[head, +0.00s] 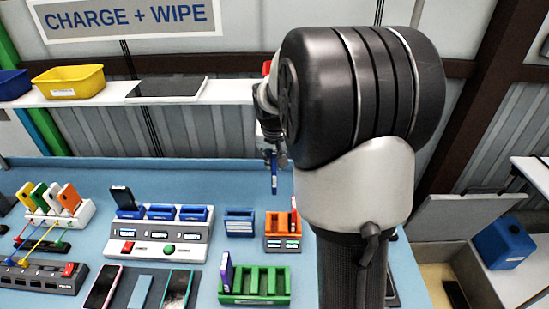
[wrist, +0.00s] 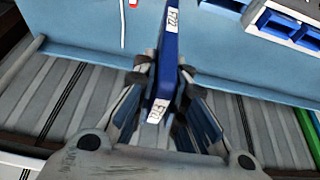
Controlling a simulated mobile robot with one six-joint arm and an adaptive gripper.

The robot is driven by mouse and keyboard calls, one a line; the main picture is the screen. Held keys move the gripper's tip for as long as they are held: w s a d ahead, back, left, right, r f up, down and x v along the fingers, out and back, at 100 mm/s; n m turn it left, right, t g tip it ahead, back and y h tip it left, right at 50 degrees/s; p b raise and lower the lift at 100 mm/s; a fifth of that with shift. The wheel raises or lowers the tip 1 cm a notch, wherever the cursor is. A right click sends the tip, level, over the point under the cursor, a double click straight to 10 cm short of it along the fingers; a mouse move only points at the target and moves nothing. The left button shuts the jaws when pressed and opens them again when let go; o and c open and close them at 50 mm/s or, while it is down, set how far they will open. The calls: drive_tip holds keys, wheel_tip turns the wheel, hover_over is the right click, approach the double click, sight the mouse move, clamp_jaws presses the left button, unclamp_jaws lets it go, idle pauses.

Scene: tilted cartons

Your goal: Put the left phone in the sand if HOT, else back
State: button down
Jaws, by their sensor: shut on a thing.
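My gripper (wrist: 165,85) is shut on a slim dark blue slab (wrist: 167,62) with white printed labels; their lettering is hard to read. In the head view the blue slab (head: 274,173) hangs upright above the blue table, below my gripper (head: 271,150). A dark phone (head: 122,198) stands tilted in the left slot of a grey dock (head: 153,238). A pink-edged phone (head: 102,287) and a teal-edged phone (head: 178,290) lie at the front. An open box with a sand-coloured inside (head: 438,285) is at lower right, partly hidden by my arm.
A green rack (head: 270,298) holds a purple slab (head: 226,272) at its left. A blue holder (head: 239,223) and an orange dock (head: 283,243) stand behind it. A white rack (head: 60,213) with coloured slabs is at left. A shelf (head: 235,90) runs behind the table.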

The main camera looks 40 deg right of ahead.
drive_tip(key=shift+r, duration=0.15)
drive_tip(key=shift+r+p, duration=2.2)
drive_tip(key=shift+r, duration=0.75)
